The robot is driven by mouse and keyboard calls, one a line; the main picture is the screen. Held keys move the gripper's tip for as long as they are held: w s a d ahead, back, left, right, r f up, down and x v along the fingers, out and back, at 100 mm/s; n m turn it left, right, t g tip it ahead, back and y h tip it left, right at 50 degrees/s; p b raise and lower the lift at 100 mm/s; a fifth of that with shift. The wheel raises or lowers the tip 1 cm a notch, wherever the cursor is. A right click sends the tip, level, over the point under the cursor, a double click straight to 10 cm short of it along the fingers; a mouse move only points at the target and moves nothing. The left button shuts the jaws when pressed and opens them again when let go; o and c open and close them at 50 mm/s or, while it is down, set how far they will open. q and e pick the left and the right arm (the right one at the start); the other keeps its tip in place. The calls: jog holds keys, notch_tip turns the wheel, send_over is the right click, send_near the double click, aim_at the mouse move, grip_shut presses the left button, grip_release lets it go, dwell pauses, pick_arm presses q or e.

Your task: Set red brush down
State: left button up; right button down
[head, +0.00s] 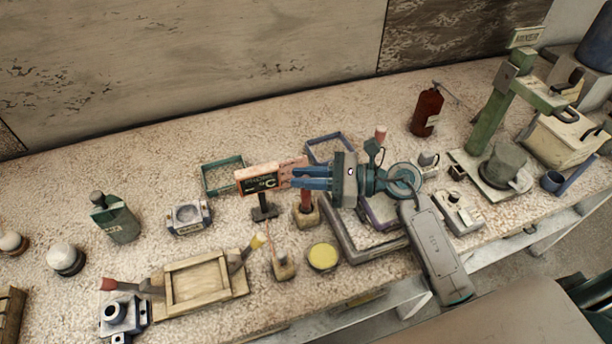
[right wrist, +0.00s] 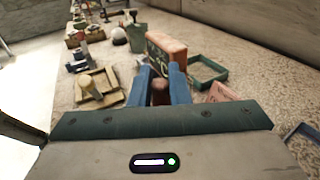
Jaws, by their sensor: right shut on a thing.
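My right gripper (head: 308,178) reaches in from the right with its blue fingers pointing left over the bench. It is shut on the red brush (head: 306,199), whose red handle shows upright below the fingers. In the right wrist view the brush's dark red-brown handle (right wrist: 160,93) stands between the two blue fingers. The brush's lower end meets a small wooden block (head: 307,217); I cannot tell whether it rests in it or just above. The handle's top is hidden by the fingers. My left gripper is not in view.
A red-orange sign block (head: 259,179) on a black stand is close to the fingertips. A green frame (head: 222,176) lies behind it. A yellow disc (head: 323,257), another small block (head: 284,267) and a wooden tray (head: 201,283) lie in front. Bench is clear at far left back.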

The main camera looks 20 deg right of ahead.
jog(key=shift+f, duration=0.3)
jog(key=c, duration=1.3)
grip_release()
jog(key=shift+r, duration=0.15)
jog(key=shift+r+p, duration=0.85)
jog(key=shift+r, duration=1.1)
jog(key=shift+f, duration=0.1)
